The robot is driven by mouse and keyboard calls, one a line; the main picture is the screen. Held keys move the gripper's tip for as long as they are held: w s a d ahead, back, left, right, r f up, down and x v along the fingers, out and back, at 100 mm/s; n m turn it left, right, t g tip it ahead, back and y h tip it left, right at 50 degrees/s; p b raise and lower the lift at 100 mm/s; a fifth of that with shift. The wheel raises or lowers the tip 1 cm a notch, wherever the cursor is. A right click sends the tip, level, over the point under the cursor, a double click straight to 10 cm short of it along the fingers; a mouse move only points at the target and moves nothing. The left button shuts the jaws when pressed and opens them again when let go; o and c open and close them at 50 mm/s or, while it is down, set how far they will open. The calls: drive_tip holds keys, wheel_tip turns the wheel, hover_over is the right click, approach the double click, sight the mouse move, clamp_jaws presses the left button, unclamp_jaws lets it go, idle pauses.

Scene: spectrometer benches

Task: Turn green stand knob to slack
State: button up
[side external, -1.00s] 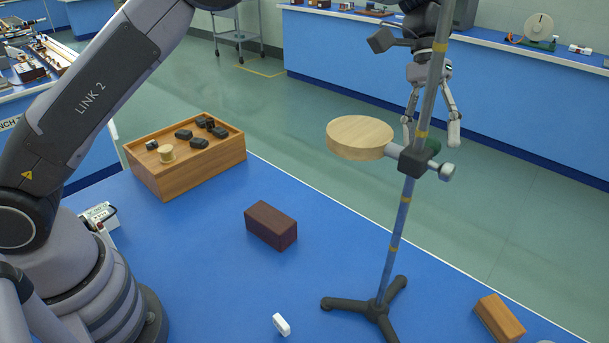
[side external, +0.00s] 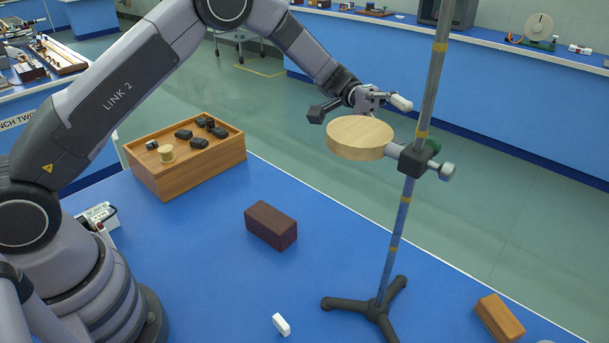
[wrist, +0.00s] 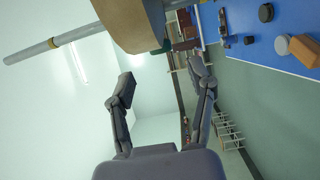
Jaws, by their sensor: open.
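The stand is a striped metal rod (side external: 396,232) on a dark tripod base (side external: 378,306). A dark clamp block (side external: 414,164) on the rod bears a round wooden platform (side external: 360,137). The green knob (side external: 433,147) shows partly behind the block and rod. A silver cylindrical end (side external: 447,171) sticks out to the right. My gripper (side external: 388,102) is behind and above the platform, apart from the knob, with one finger pointing right. In the wrist view my gripper (wrist: 162,73) is open and empty. The platform (wrist: 125,22) and a green part (wrist: 160,47) show above the fingers.
A dark brown block (side external: 270,226), a white piece (side external: 281,324) and an orange-brown block (side external: 499,318) lie on the blue bench. A wooden box (side external: 215,169) with dark pieces stands at the left. The rod rises close right of my gripper.

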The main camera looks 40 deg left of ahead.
drive_tip(key=v, duration=0.8)
drive_tip(key=s+a+r+n+t+y, duration=0.25)
drive_tip(key=s+r+y, duration=0.45)
drive_tip(key=s, duration=0.4)
drive_tip(key=s+a+r+t+y, duration=0.1)
drive_tip(key=s+a+t+y, duration=0.1)
drive_tip(key=s+a, duration=0.2)
drive_tip(key=s+a+r+n+t+y, duration=0.1)
drive_tip(key=s+a+t+y, duration=0.2)
drive_tip(key=s, duration=0.6)
drive_tip(key=shift+a+r, duration=0.3)
drive_tip(key=shift+a, duration=0.5)
drive_tip(key=shift+s, duration=0.1)
drive_tip(key=w+d+f+m+g+h, duration=0.1)
drive_tip(key=w+d+f+g+h, duration=0.25)
drive_tip(key=w, duration=0.45)
drive_tip(key=w+d+f+m+g+h, duration=0.1)
drive_tip(key=w+d+f+g+h, duration=0.15)
drive_tip(key=w+d+h, duration=0.4)
drive_tip(key=w+d+f+m+g+h, duration=0.1)
drive_tip(key=w+f+m+g+h, duration=0.15)
drive_tip(key=w, duration=0.75)
drive_tip(key=shift+n+t+y, duration=0.35)
drive_tip(key=shift+n+t, duration=0.05)
drive_tip(key=shift+n, duration=0.1)
drive_tip(key=x, duration=0.9)
drive_tip(key=f+x, duration=0.1)
drive_tip(key=x, duration=0.4)
drive_tip(key=shift+a, duration=0.1)
